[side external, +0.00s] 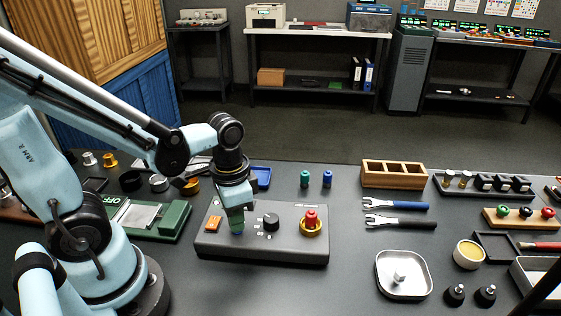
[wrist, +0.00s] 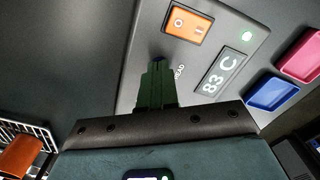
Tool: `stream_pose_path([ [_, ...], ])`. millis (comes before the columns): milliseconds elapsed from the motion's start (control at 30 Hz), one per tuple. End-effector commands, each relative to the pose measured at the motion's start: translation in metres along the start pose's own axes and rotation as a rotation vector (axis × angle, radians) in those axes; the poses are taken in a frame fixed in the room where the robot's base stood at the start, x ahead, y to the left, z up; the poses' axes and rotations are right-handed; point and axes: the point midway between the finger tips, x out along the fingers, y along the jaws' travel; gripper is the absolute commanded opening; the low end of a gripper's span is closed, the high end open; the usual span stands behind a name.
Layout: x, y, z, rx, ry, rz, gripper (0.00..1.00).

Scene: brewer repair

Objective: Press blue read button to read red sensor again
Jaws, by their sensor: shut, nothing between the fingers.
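The grey control box (side external: 285,248) sits on the table. My gripper (side external: 236,226) points down over its left part, with its green fingers shut and empty. The blue button (side external: 238,234) shows just below the fingertips and is mostly hidden by them; I cannot tell whether they touch it. In the wrist view my fingers (wrist: 157,72) cover the button, with a little dark blue at their tips. The red sensor (side external: 311,216) stands in a gold ring at the box's right end.
An orange switch (side external: 214,223) is left of my gripper, and a black knob (side external: 271,221) is right of it. A blue tray (side external: 261,177) lies behind the box. Two wrenches (side external: 398,221) and a metal tray (side external: 404,285) lie to the right. The table in front of the box is clear.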

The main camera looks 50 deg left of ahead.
Motion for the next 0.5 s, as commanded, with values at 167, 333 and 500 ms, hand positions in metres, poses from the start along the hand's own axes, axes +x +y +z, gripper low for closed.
stream_pose_path([
  [167,0.0001,0.0000,-0.0001,0.000,0.001,0.000,0.00],
  [333,0.0000,0.0000,-0.0001,0.000,0.001,0.000,0.00],
  [500,-0.0060,-0.0001,-0.0004,0.000,0.001,0.000,0.00],
])
